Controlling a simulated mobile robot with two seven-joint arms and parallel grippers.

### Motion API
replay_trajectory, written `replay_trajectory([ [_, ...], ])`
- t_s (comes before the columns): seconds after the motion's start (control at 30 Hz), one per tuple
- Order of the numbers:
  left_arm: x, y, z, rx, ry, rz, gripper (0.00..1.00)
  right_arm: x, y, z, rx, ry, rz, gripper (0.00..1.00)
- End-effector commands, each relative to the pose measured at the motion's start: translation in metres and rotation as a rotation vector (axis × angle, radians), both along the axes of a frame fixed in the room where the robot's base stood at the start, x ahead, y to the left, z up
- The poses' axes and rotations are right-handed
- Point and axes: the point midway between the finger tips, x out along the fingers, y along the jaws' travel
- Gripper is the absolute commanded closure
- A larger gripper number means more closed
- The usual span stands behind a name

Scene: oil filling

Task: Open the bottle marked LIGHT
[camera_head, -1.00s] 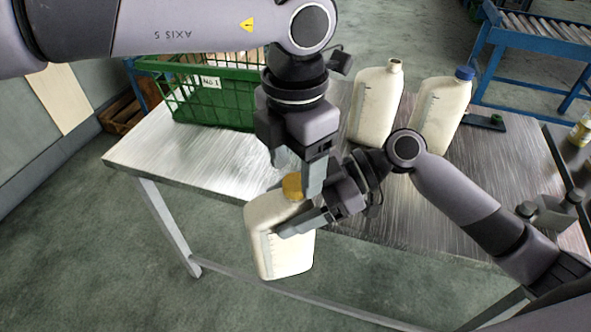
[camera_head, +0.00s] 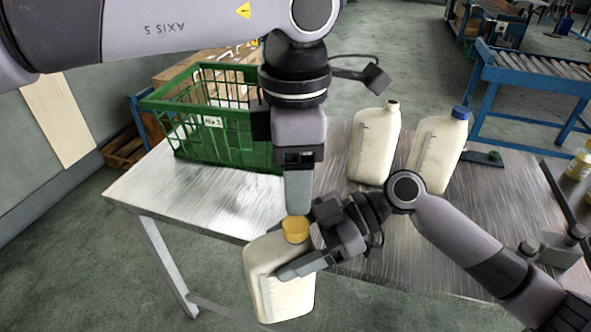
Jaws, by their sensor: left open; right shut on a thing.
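A cream bottle (camera_head: 262,285) with a yellow cap (camera_head: 296,229) is held upright off the front edge of the table. My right gripper (camera_head: 300,264) is shut on this bottle's upper body, below the cap. My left gripper (camera_head: 297,207) points straight down directly above the yellow cap, open, with its finger tips close to the cap. I cannot tell whether they touch it. An uncapped cream bottle (camera_head: 372,150) and a blue-capped cream bottle (camera_head: 436,150) stand on the table behind. I cannot read a LIGHT mark on any bottle.
A green crate (camera_head: 215,138) with a white label stands on the metal table (camera_head: 150,195) at the back left. A small dark item (camera_head: 485,158) lies right of the blue-capped bottle. Another yellow-capped bottle (camera_head: 580,165) is at the far right.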

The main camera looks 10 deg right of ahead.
Motion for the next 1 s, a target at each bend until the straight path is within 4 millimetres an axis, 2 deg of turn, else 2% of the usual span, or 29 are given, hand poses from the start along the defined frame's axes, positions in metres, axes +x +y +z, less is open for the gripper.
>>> replay_trajectory([
  [0.3,0.0,0.001,-0.047,0.003,0.003,-0.003,0.4,0.0,0.0,0.0,0.001,0.0,0.0,1.0],
  [0.5,-0.001,0.0,-0.07,0.001,0.002,-0.002,0.4,0.0,0.0,0.0,0.001,0.0,0.0,1.0],
  [0.87,0.0,0.0,-0.077,0.001,0.001,-0.001,0.4,0.0,0.0,0.0,0.001,0.0,0.0,1.0],
  [0.9,0.0,0.0,-0.077,0.001,0.001,-0.001,0.43,0.0,0.0,0.0,0.001,0.0,0.0,1.0],
  [0.97,0.0,0.0,-0.077,0.001,0.001,-0.001,0.62,0.0,0.0,0.0,0.001,0.0,0.0,1.0],
  [1.0,0.0,0.0,-0.077,0.001,0.001,-0.001,0.75,0.0,0.0,0.0,0.0,0.0,0.0,1.0],
])
